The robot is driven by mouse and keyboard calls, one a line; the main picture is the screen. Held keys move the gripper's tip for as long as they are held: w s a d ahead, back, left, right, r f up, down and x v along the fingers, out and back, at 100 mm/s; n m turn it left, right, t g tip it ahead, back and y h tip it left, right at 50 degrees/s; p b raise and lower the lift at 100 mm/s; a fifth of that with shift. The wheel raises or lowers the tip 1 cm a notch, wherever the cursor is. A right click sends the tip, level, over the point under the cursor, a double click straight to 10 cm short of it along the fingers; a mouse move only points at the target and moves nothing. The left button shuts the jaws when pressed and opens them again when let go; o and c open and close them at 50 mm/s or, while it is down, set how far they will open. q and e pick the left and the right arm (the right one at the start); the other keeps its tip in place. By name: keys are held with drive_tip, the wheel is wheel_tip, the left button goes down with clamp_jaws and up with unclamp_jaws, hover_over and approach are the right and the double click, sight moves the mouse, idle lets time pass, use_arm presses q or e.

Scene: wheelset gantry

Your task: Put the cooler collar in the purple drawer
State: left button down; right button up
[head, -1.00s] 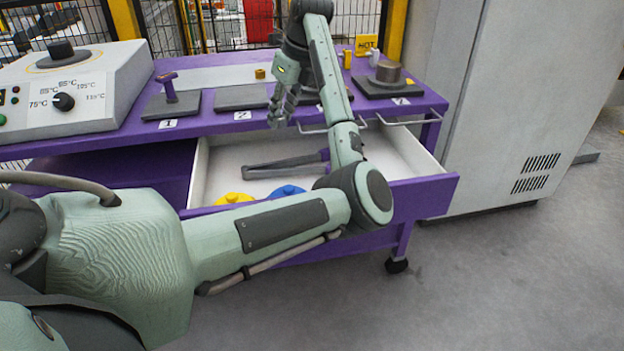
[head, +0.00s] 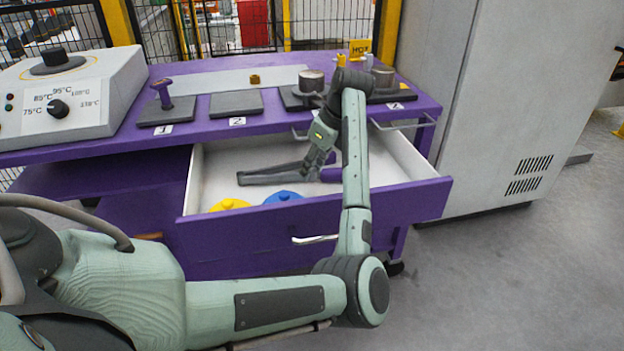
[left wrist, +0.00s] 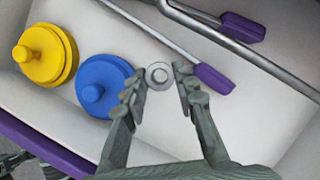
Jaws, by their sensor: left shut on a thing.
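The purple drawer (head: 437,197) is pulled open under the bench, with a white inside (head: 215,165). My left gripper (head: 314,172) points down over the inside of the drawer. In the left wrist view, its fingers (left wrist: 159,80) are shut on a small grey ring, the collar (left wrist: 159,76), with a hole in its middle. The drawer floor shows beneath it; I cannot tell how high above the floor it is. In the head view the collar is hidden by the fingers.
The drawer holds a yellow knobbed disc (left wrist: 46,55), a blue knobbed disc (left wrist: 105,86) and long tools with purple handles (left wrist: 214,79). On the bench, grey cylinders stand on dark plates at the right (head: 311,80), (head: 384,76).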

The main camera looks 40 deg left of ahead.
sight(312, 179)
use_arm(q)
wheel_tip(312, 179, down, 3)
drive_tip(key=shift+f, duration=0.5)
use_arm(e)
drive_tip(key=shift+f, duration=0.65)
use_arm(q)
drive_tip(key=shift+f, duration=0.1)
drive_tip(key=c, duration=1.6)
unclamp_jaws()
drive_tip(key=shift+o, duration=0.6)
use_arm(e)
drive_tip(key=shift+w+r, duration=0.25)
drive_tip(key=shift+r, duration=0.35)
